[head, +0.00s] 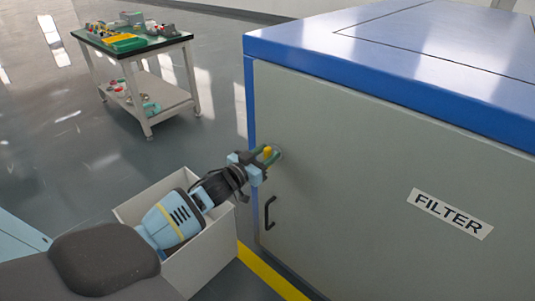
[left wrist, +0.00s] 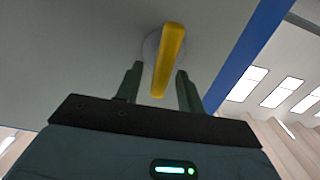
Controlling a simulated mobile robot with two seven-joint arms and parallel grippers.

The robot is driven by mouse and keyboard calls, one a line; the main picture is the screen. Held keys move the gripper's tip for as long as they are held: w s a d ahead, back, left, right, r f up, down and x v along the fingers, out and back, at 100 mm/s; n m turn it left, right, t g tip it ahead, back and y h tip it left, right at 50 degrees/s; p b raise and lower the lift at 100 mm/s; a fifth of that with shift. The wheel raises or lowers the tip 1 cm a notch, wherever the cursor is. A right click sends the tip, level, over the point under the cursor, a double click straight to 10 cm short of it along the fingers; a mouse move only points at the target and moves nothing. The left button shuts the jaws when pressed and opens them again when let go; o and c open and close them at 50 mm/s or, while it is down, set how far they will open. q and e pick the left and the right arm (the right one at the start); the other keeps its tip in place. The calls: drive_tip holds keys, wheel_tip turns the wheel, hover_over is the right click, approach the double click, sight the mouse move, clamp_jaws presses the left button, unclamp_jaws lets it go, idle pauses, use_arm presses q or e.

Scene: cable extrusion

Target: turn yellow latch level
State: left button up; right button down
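The yellow latch (head: 267,152) is on the grey door of the machine marked FILTER, near the door's left edge. In the left wrist view the yellow latch (left wrist: 167,60) is a long bar on a round grey base, lying nearly along the line of the fingers. My left gripper (head: 269,157) is at the latch. In the left wrist view my left gripper (left wrist: 159,69) is open, with one dark green finger on each side of the latch and a gap to each. My right gripper is in neither view.
A black door handle (head: 269,213) is below the latch. A light open box (head: 208,256) stands on the floor under my left arm. A table (head: 125,50) with parts stands at the back left. The floor between is clear.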

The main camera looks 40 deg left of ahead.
use_arm(q)
drive_tip(key=shift+w, duration=0.3)
clamp_jaws()
